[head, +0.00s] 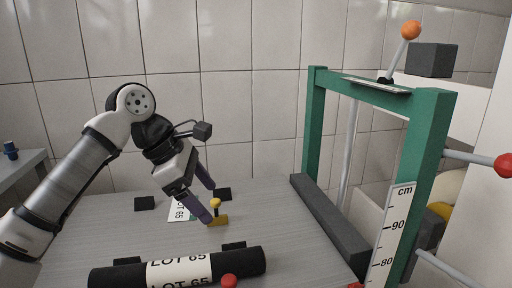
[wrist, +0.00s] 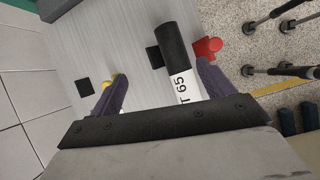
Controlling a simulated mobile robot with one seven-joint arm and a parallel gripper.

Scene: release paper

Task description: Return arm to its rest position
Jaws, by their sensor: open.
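My gripper (head: 209,197) hangs from my arm above the grey table at the left of the head view. Its two purple fingers are spread and hold nothing. A small yellow knob on a brass-coloured base (head: 218,220) is close by the fingertips; whether they touch cannot be told. In the wrist view my gripper (wrist: 160,73) shows its fingers wide apart, with the yellow knob (wrist: 109,79) beside the left fingertip. A black roll labelled LOT 65 (head: 222,264) lies at the front of the table, and it also shows in the wrist view (wrist: 173,45).
A green frame (head: 313,120) with a lever topped by an orange ball (head: 411,30) stands at the right. A centimetre scale (head: 391,235) is on its near post. A red ball (head: 229,281) is by the roll. Tiled wall stands behind. Black pads (head: 145,203) lie on the table.

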